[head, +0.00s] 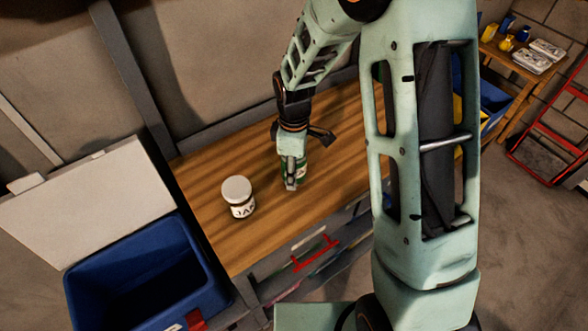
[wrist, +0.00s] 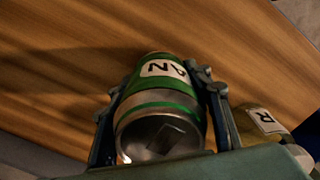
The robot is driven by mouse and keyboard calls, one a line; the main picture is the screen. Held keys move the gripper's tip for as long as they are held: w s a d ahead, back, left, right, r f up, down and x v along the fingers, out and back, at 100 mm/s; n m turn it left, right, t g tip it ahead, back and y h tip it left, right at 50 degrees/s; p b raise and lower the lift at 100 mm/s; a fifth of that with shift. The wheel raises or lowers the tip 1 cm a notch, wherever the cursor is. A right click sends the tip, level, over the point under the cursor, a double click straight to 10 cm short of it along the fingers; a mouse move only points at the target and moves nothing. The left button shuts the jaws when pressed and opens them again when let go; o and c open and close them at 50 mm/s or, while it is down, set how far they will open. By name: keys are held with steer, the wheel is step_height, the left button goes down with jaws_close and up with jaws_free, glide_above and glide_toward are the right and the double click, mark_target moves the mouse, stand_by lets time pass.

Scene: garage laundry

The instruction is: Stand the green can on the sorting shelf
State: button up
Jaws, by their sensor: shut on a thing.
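The green can (head: 301,167) is at the wooden workbench (head: 335,115), partly hidden behind my gripper (head: 291,180) in the head view. In the wrist view the can (wrist: 158,105) lies between the two fingers of my gripper (wrist: 160,110), with its silver end facing the camera and a white label on its side. My gripper is shut on the can. I cannot tell whether the can still touches the bench top. A shelf with several small items (head: 522,52) stands at the far upper right; I cannot tell if it is the sorting shelf.
A jar with a white lid (head: 238,196) stands on the bench left of my gripper; a labelled item (wrist: 262,124) shows at right in the wrist view. A blue bin (head: 150,285) is at lower left. A red metal frame (head: 545,130) stands at right. Floor (head: 520,240) is clear there.

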steer(key=o, duration=0.8)
steer(key=shift+f, duration=0.1)
step_height(320, 180, up, 12)
steer(key=shift+r, duration=0.15)
stand_by(0.3)
